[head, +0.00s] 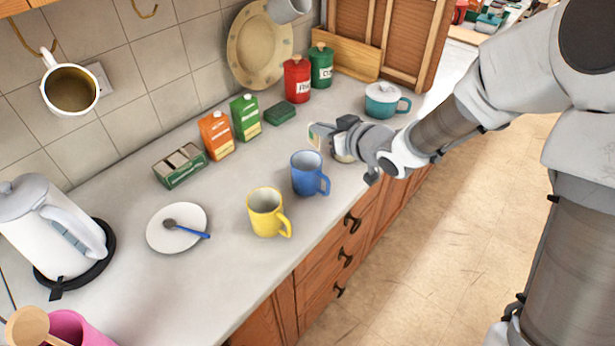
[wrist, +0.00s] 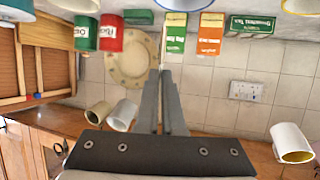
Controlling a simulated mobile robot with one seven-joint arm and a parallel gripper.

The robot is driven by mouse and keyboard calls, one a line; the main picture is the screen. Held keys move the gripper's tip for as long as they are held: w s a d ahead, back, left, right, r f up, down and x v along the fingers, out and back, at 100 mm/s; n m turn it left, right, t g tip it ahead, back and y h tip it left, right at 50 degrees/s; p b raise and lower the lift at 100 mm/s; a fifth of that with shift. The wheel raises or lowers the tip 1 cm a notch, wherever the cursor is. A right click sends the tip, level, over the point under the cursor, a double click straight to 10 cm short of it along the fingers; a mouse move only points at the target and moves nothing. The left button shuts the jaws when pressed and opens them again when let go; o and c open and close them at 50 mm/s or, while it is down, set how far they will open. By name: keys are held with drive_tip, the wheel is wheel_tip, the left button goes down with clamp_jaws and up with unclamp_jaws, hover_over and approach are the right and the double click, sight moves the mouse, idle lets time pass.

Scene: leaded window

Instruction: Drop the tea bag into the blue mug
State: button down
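The blue mug (head: 309,174) stands upright on the counter, its handle toward the front right. Its rim also seems to show at the top edge of the wrist view (wrist: 185,4). My gripper (head: 322,130) is above the counter, behind and to the right of the blue mug in the head view. In the wrist view its two fingers (wrist: 165,75) are nearly together. A small pale flat piece with a greenish edge, which looks like the tea bag (head: 314,137), is at the fingertips. It does not show clearly in the wrist view.
A yellow mug (head: 266,212) stands left of the blue mug. Behind are a tea box (head: 180,165), an orange carton (head: 216,136), a green carton (head: 245,118) and a dark green block (head: 280,113).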

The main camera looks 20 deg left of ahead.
sight(319, 149)
wheel_tip(319, 149, down, 6)
drive_tip(key=b, duration=0.5)
drive_tip(key=shift+a, duration=0.15)
drive_tip(key=c, duration=1)
unclamp_jaws()
drive_tip(key=shift+s, duration=0.1)
drive_tip(key=shift+p+v, duration=0.55)
drive_tip(key=shift+v, duration=8.15)
